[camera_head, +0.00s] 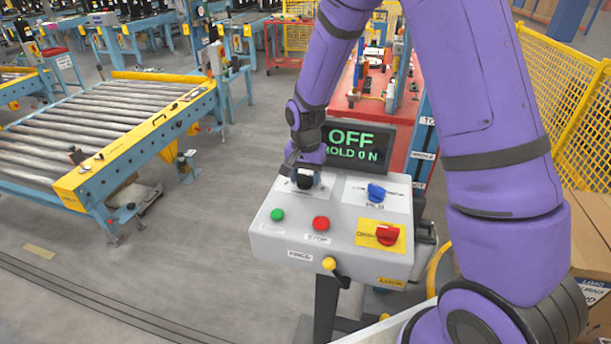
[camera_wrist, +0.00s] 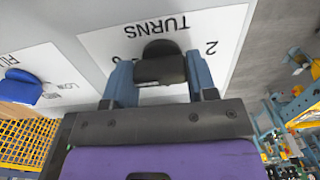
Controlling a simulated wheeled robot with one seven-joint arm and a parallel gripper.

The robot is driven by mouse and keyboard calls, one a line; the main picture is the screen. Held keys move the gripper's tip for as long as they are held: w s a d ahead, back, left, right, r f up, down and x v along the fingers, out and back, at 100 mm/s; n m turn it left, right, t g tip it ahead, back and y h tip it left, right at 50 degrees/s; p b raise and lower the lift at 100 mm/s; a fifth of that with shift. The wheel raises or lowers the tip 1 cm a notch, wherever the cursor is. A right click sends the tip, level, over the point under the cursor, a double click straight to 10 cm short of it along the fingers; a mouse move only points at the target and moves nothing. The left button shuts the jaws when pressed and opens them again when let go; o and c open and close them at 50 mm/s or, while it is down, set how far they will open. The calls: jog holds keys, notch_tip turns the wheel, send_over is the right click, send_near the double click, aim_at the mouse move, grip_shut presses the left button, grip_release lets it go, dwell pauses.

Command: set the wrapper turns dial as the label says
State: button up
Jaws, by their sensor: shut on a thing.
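The wrapper turns dial (camera_head: 305,182) is a black knob on a white label plate at the back left of the grey control box (camera_head: 268,232). In the wrist view the black dial (camera_wrist: 160,64) sits on the plate marked TURNS (camera_wrist: 205,25). A digit 2 shows to its right; other digits are partly hidden. My gripper (camera_head: 304,172) reaches down onto the dial from above. In the wrist view the fingers of my gripper (camera_wrist: 160,80) stand on either side of the dial, shut on it. The exact setting of the dial is hidden.
The box also carries a blue film dial (camera_head: 376,193), a green button (camera_head: 278,214), a red stop button (camera_head: 321,223) and a red switch (camera_head: 387,234) on yellow. A display (camera_head: 352,145) behind reads OFF, HOLD 0 N. A cardboard box (camera_head: 592,235) stands right.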

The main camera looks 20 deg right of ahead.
jog(key=n, duration=0.4)
jog(key=shift+n, duration=0.3)
jog(key=n, duration=0.4)
jog(key=shift+w+n, duration=0.1)
jog(key=shift+n, duration=0.2)
jog(key=n, duration=0.4)
jog(key=shift+n, duration=0.3)
jog(key=shift+w+n, duration=0.1)
jog(key=shift+n, duration=1.8)
jog(key=o, duration=0.9)
jog(key=shift+o, duration=0.2)
